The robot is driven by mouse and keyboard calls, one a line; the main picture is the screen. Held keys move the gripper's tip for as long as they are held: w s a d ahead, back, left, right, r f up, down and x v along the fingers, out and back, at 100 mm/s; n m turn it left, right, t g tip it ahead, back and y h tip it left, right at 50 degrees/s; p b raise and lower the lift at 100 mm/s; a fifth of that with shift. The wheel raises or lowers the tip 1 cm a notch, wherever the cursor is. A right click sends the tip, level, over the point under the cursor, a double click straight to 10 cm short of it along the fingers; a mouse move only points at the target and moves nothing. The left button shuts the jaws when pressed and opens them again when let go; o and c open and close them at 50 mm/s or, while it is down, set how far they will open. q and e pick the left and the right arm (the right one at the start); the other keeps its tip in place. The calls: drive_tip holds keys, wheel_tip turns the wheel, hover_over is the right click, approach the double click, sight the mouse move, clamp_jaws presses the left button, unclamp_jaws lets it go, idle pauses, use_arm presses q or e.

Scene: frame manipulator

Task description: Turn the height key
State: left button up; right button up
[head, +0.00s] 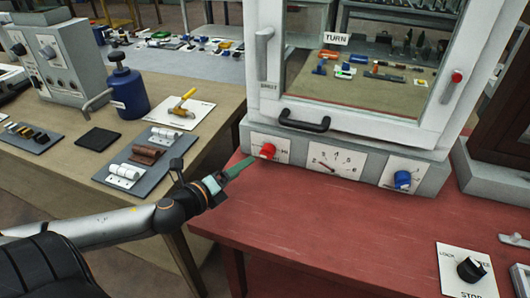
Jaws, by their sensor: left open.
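A white glass-fronted cabinet (365,118) stands on a red table. Its grey base carries a red knob (267,151) at the left, a numbered dial with a pointer (330,162) in the middle and a blue knob (402,179) at the right. The lettering by the knobs is too small to read surely, so I cannot tell which is the height key. My left gripper (246,163) is open, its green fingers pointing at the red knob from the lower left. The tips are close to the knob; whether they touch it is unclear. My right gripper is out of view.
The red table (300,225) is clear before the cabinet. A black knob on a white plate (468,272) lies at its right front. A black handle (304,121) projects above the red knob. The left bench holds a blue bottle (128,92) and hinge samples (124,176).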

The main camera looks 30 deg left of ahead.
sight(263, 154)
use_arm(q)
drive_tip(key=shift+x, duration=5.6)
clamp_jaws()
